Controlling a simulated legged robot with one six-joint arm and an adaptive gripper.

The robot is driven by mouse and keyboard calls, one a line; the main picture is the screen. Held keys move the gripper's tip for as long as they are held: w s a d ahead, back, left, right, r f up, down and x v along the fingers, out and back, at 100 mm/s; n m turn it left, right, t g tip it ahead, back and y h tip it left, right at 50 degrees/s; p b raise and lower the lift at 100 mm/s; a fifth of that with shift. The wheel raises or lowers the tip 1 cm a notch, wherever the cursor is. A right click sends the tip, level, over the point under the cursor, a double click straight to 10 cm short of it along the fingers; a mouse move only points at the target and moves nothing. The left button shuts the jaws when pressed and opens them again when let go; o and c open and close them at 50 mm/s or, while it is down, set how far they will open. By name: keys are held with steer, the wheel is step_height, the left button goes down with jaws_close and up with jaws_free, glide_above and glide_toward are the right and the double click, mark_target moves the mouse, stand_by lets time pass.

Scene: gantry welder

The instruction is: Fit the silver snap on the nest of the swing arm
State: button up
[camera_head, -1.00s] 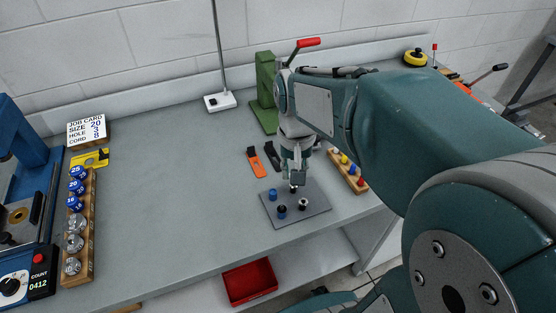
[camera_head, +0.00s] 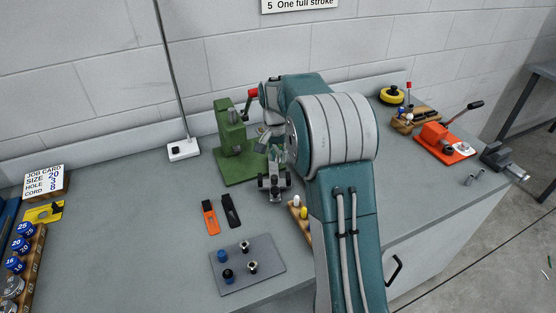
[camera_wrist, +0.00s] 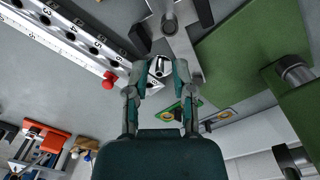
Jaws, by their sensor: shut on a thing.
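My gripper (camera_head: 273,186) hangs in front of the green press (camera_head: 232,140), just off the press's base. In the wrist view its fingertips (camera_wrist: 160,76) are shut on a small silver piece (camera_wrist: 160,66), which looks like the silver snap. The fingers partly hide it. A grey metal bar (camera_wrist: 178,38), possibly the swing arm, lies just beyond the fingertips, beside the green base (camera_wrist: 250,60). I cannot make out the nest or whether the held piece touches the bar.
A grey plate (camera_head: 270,282) with several blue, black and silver pieces lies at the front. Orange (camera_head: 210,217) and black (camera_head: 231,211) tools lie behind it. A wooden rack (camera_head: 299,222) stands beside my arm. A numbered metal strip (camera_wrist: 70,38) and red knob (camera_wrist: 108,79) show in the wrist view.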

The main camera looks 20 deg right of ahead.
mark_target(273, 178)
steer(key=shift+w+a+f, duration=0.1)
steer(key=shift+a+f, duration=0.8)
steer(key=shift+a, duration=0.25)
steer(key=shift+f, duration=0.35)
steer(key=shift+d+f, duration=0.9)
steer(key=shift+f, duration=0.15)
steer(key=shift+d+f, duration=0.1)
steer(key=shift+f, duration=0.15)
steer(key=shift+c, duration=0.4)
steer(key=shift+f, duration=0.1)
steer(key=shift+c, duration=0.8)
steer(key=shift+a, duration=0.75)
steer(key=shift+d, duration=0.45)
steer(key=shift+a, duration=0.4)
jaws_close()
